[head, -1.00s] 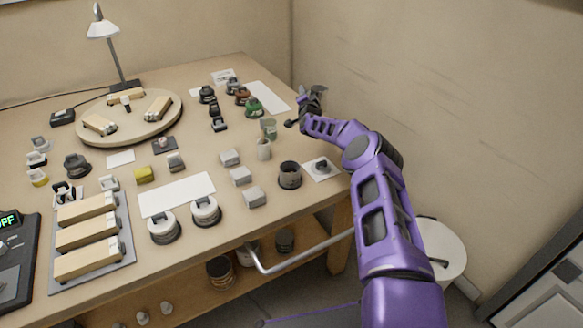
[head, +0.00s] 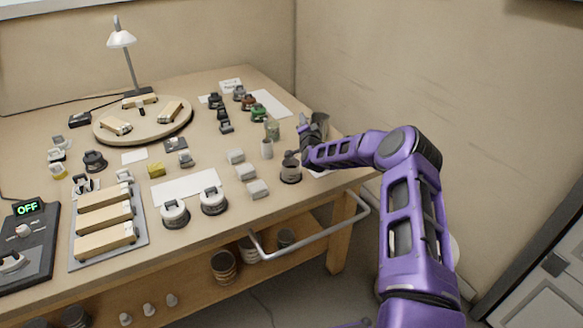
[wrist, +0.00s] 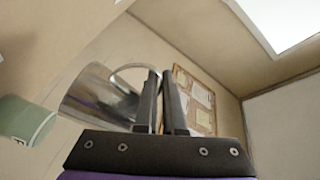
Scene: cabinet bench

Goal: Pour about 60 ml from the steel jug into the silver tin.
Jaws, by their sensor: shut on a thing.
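My gripper (wrist: 163,95) is shut on the handle of the steel jug (wrist: 95,95), which shows its shiny side in the wrist view. In the head view the jug (head: 319,127) is a grey shape at the end of my purple arm, held near the right edge of the bench. A round tin (head: 291,173) with a dark upper part stands on the bench just below and left of my gripper. It looks grey-brown, and I cannot tell for sure that it is the silver tin. The jug's contents are hidden.
Pale blocks (head: 246,173) stand left of the tin. Several dark, brown and green items stand behind. A metal rail (head: 318,236) runs along the bench's front.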

